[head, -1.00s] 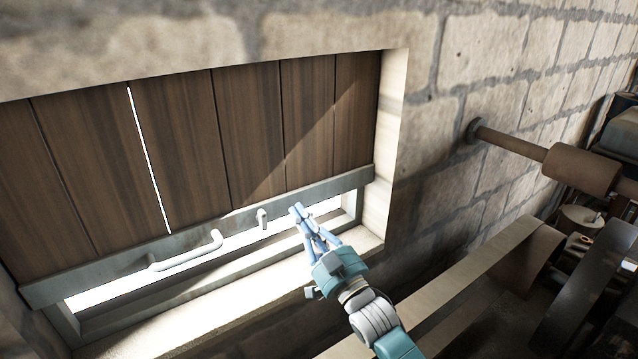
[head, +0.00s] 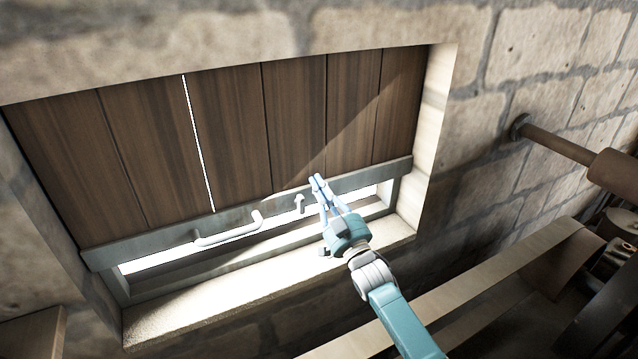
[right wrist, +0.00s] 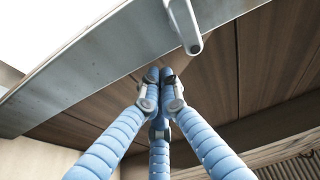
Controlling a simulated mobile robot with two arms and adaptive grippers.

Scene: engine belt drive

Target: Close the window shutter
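The window shutter (head: 230,130) is of dark brown vertical planks with a grey metal bar (head: 345,188) along its lower edge. It covers most of the opening; a bright gap (head: 160,262) shows below the bar. A pale U-shaped handle (head: 232,232) sits on the bar, with a small latch-like piece (head: 299,203) to its right. My right gripper (head: 317,180) is in front of the bar, just right of the small piece. In the right wrist view its blue fingers (right wrist: 158,76) converge with tips together and nothing visible between them. A pale metal piece (right wrist: 184,25) shows above them. My left gripper is out of view.
The stone sill (head: 280,280) runs below the opening, and a stone wall (head: 480,150) surrounds it. At the right a brown roller on a shaft (head: 560,147) juts from the wall. A broad belt (head: 480,285) and machine parts lie at the lower right.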

